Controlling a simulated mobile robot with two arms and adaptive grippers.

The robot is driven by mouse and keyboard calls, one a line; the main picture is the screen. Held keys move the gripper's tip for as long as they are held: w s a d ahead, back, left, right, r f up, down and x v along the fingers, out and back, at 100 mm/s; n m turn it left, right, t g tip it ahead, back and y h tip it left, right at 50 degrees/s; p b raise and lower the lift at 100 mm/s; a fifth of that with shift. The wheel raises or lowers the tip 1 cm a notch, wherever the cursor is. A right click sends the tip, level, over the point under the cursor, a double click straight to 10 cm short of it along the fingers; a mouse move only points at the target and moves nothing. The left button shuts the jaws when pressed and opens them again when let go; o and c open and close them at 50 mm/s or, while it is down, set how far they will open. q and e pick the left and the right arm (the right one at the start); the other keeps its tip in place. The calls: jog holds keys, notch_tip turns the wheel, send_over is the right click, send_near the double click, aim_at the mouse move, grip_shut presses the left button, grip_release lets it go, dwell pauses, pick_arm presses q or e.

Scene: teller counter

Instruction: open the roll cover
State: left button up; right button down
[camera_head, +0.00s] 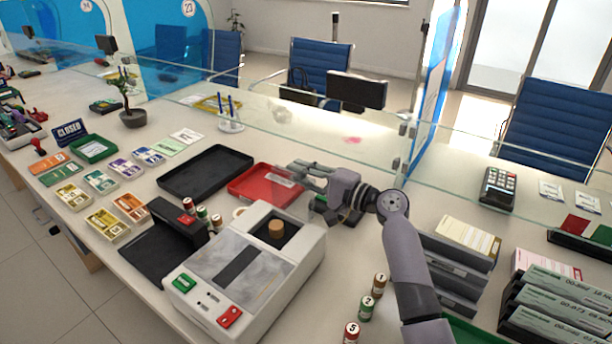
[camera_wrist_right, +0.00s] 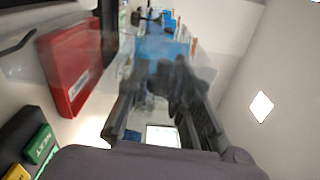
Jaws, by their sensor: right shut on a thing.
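The white coin machine (camera_head: 209,287) stands at the counter's front, with a grey marbled panel, a dark slot, a round brown knob (camera_head: 277,228), and a green and a red button. I cannot tell for certain which part is the roll cover. My right gripper (camera_head: 292,172) reaches left over the red tray (camera_head: 254,187), behind the machine and apart from its knob. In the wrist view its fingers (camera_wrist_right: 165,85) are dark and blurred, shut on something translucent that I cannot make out. The red tray shows there at left. My left gripper is not in view.
A black tray (camera_head: 206,172) lies left of the red one. Small coin rolls (camera_head: 366,308) stand right of the machine. A glass screen (camera_head: 365,160) runs behind my right gripper. Stacked document trays (camera_head: 457,262) stand on the right.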

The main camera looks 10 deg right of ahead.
jog(key=shift+s+a+r, duration=0.15)
jog(key=shift+s+a, duration=0.05)
jog(key=c, duration=1.4)
grip_release()
jog(key=shift+c, duration=0.2)
jog(key=v, duration=0.7)
jog(key=shift+s+d, duration=0.2)
